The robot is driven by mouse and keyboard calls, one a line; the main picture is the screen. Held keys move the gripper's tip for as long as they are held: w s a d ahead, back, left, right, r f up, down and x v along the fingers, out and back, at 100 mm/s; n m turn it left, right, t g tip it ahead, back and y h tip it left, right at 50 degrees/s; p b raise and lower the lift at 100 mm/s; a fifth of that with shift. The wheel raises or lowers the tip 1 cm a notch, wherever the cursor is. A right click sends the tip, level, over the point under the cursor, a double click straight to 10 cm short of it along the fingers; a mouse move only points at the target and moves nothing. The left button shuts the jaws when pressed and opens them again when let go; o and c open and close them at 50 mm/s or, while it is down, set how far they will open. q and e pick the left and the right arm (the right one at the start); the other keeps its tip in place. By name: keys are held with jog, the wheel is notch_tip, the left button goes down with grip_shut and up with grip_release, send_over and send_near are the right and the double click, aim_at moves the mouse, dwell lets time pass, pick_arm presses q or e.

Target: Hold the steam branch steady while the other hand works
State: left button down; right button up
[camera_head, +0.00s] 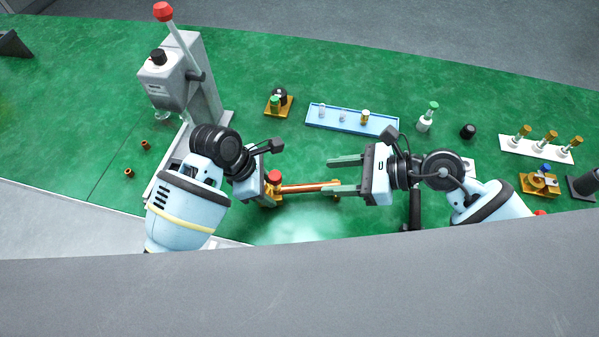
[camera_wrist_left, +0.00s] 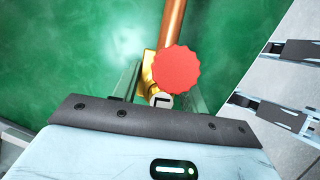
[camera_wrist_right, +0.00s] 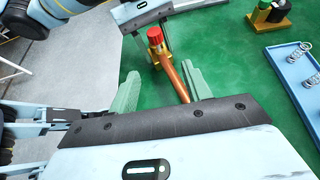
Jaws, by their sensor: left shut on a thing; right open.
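The steam branch is a copper tube (camera_head: 305,187) with a brass valve body and a red knob (camera_head: 274,176) at its left end. My left gripper (camera_head: 270,190) is shut on the brass valve body (camera_wrist_left: 149,73); the knob (camera_wrist_left: 178,69) hides part of the grip in the left wrist view. The copper tube (camera_wrist_left: 173,24) runs away from the fingers. My right gripper (camera_head: 344,175) is open at the tube's far end, its lower finger overlapping that end in the head view. In the right wrist view, the tube (camera_wrist_right: 173,80) passes between its fingers, its near end hidden.
A grey lever machine (camera_head: 193,85) stands at the left. A blue tray (camera_head: 350,122) with small parts lies behind the grippers, beside a brass-based fitting (camera_head: 279,102). A white rack (camera_head: 537,149) stands at the right. The green mat in front of the tube looks clear.

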aim_at(276, 181)
jog(key=w+a+f+n+g, duration=0.1)
jog(key=a, duration=0.2)
jog(key=w+a+f+n+g, duration=0.1)
jog(key=a, duration=0.2)
jog(key=w+a+f+n+g+y, duration=0.1)
jog(key=a, duration=0.3)
jog(key=shift+w+f, duration=0.1)
dwell(0.6)
jog(key=shift+c, duration=0.3)
jog(key=c, duration=1)
